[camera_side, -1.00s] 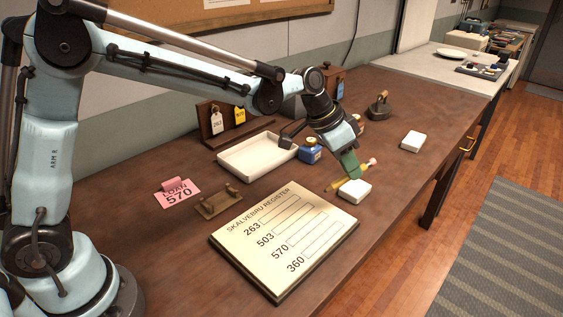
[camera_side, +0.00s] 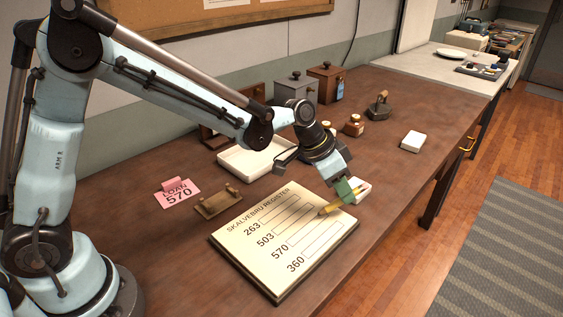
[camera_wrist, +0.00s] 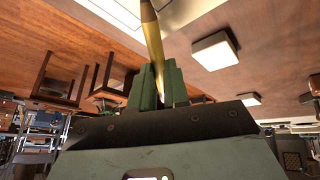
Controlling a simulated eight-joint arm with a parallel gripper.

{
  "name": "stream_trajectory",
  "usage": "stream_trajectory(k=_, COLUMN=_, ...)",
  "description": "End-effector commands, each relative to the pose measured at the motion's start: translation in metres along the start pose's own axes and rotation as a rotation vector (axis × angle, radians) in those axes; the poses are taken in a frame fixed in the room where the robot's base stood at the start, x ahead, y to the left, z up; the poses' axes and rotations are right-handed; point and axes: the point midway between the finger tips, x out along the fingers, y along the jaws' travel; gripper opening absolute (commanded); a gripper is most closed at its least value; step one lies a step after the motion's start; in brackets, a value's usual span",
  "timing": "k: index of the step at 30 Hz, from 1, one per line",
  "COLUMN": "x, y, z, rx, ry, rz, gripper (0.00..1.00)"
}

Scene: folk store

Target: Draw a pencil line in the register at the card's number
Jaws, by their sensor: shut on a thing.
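The cream register (camera_side: 262,268) lies on the table with printed rows 263, 503, 570 and 360, each with a box. The pink card (camera_side: 177,194) at its left reads LOAN 570. My gripper (camera_side: 345,192), with green fingers, is shut on the yellow pencil (camera_side: 332,209), over the register's right edge. The pencil slants down to the left, its tip near the right ends of the 503 and 570 boxes; I cannot tell if it touches the page. In the wrist view the pencil (camera_wrist: 154,45) stands between the fingers (camera_wrist: 158,88). No pencil mark shows in the boxes.
A white block (camera_side: 362,186) sits right beside my gripper, partly hidden. A brass-coloured holder (camera_side: 218,201) lies left of the register. A white tray (camera_side: 236,160) stands behind, partly covered by my arm. A brown bottle (camera_side: 354,125) and another white block (camera_side: 412,141) stand farther off.

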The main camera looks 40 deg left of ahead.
Motion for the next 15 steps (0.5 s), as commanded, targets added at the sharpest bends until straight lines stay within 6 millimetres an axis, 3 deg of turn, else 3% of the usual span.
stream_trajectory(k=15, x=-0.016, y=0.027, z=0.036, rx=0.001, ry=0.0, rz=0.0, gripper=0.0)
